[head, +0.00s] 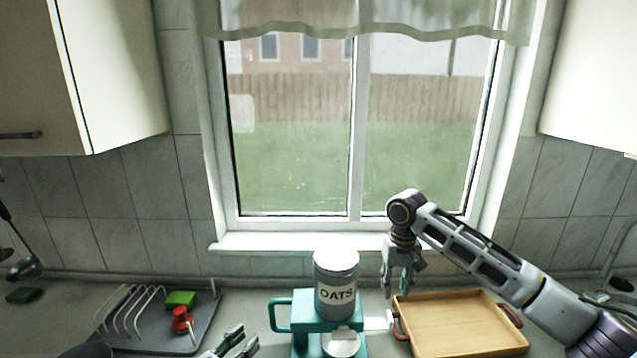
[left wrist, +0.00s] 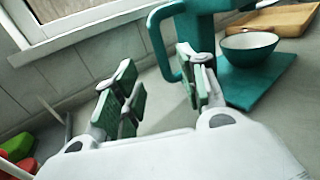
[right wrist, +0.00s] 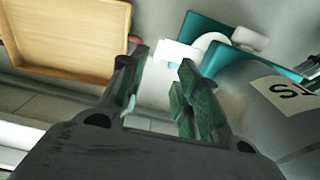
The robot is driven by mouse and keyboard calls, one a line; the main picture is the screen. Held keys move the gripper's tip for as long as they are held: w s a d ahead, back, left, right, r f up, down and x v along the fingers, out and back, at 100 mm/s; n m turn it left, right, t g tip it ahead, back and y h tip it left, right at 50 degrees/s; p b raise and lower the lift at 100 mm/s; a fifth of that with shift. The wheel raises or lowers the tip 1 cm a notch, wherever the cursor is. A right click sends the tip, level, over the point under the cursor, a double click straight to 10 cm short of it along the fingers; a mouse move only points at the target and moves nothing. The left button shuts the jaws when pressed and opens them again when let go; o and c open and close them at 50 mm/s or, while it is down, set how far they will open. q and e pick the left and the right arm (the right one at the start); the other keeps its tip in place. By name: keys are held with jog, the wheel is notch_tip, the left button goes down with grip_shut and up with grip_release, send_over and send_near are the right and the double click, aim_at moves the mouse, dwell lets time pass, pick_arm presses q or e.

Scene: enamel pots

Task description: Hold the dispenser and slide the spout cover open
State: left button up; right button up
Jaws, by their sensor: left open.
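The dispenser is a teal stand (head: 301,308) with a grey canister (head: 336,285) labelled OATS on top and a loop handle (head: 273,315) on its left. A white tab (head: 377,323), apparently the spout cover, sticks out on its right; it also shows in the right wrist view (right wrist: 174,53). My left gripper (head: 241,341) is open and empty, left of and below the handle. In the left wrist view the handle (left wrist: 155,42) stands beyond the fingers. My right gripper (head: 397,293) is open and empty, pointing down, above and right of the tab.
A wooden tray (head: 462,325) lies at the right. A dish rack (head: 130,312) with a green block (head: 181,299) and a red item (head: 181,319) stands at the left. The window sill (head: 270,242) runs behind.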

pick_arm(q)
jog(key=shift+s+a, duration=0.2)
jog(key=shift+s, duration=0.15)
jog(key=shift+r, duration=0.1)
notch_tip(320, 180, up, 6)
jog(key=p, duration=0.3)
dwell(0.5)
jog(key=shift+s+a, duration=0.1)
jog(key=shift+s, duration=0.05)
dwell(0.3)
